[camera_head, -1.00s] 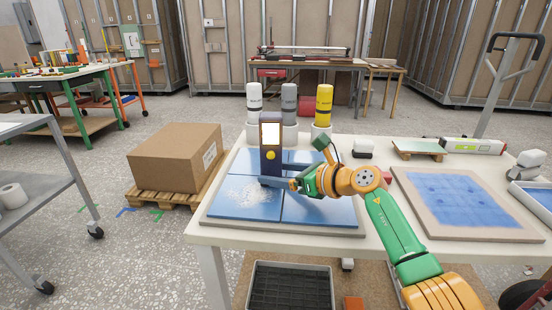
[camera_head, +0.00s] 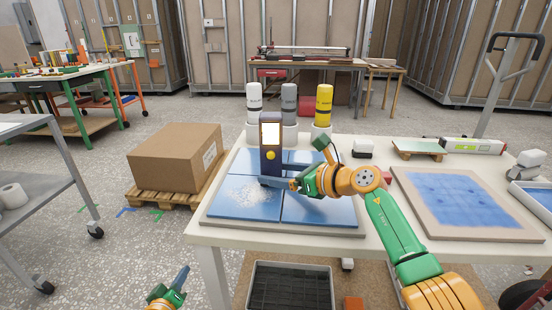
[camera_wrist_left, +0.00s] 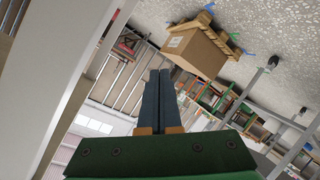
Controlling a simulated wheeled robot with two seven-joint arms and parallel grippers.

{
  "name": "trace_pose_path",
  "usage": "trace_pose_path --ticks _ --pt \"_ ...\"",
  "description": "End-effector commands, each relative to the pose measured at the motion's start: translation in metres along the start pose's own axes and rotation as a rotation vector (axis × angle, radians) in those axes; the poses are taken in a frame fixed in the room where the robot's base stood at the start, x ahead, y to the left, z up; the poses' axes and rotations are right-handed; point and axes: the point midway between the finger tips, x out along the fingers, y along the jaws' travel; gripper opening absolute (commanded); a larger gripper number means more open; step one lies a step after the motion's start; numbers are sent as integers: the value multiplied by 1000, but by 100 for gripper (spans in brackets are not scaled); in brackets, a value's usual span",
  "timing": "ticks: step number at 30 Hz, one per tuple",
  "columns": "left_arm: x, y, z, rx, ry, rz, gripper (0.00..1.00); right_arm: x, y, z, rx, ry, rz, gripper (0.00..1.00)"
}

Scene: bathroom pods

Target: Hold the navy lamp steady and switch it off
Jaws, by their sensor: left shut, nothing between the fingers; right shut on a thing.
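The navy lamp (camera_head: 263,150) stands upright on the blue tile panel (camera_head: 330,209) on the white table. It has a bright white panel on its front and a round yellow button below that. My right gripper (camera_head: 279,182) is shut on the lower part of the lamp, near its base; the fingers partly hide it. My left gripper (camera_head: 182,276) is low at the bottom left, in front of the table and well away from the lamp. In the left wrist view its fingers (camera_wrist_left: 158,88) are together with nothing between them.
White, grey and yellow bottles (camera_head: 323,106) stand behind the lamp. A blue-topped board (camera_head: 520,232) lies on the table's right side. A cardboard box (camera_head: 170,157) on a pallet stands left of the table. A black crate (camera_head: 255,290) is below the table's front edge.

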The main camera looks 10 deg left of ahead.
Motion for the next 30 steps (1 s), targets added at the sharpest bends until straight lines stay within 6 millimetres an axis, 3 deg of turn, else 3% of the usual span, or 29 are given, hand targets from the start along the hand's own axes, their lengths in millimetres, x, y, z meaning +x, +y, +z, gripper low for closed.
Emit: trace_pose_path --ticks 1,6,9,13,16,19,24,27,30 --pt "-1 16 -30 -44 63 43 0 0 0 0 0 0 0 41" --pt "-23 78 -128 -220 262 238 0 0 0 0 0 0 0 41" --pt "-46 130 -168 -369 334 423 0 0 0 0 0 0 0 41" --pt "-80 211 -191 -624 315 727 0 0 0 0 0 0 0 41" --pt "-110 272 -183 -767 198 933 0 0 0 0 0 0 0 41" --pt "-131 313 -145 -728 34 1019 0 0 0 0 0 0 0 41" --pt "-151 339 -86 -578 -145 1042 0 0 0 0 0 1 0 41" --pt "-156 344 -70 -538 -189 1045 0 0 0 0 0 0 0 41" --pt "-150 347 -68 -525 -201 1048 0 0 0 0 0 0 0 41"
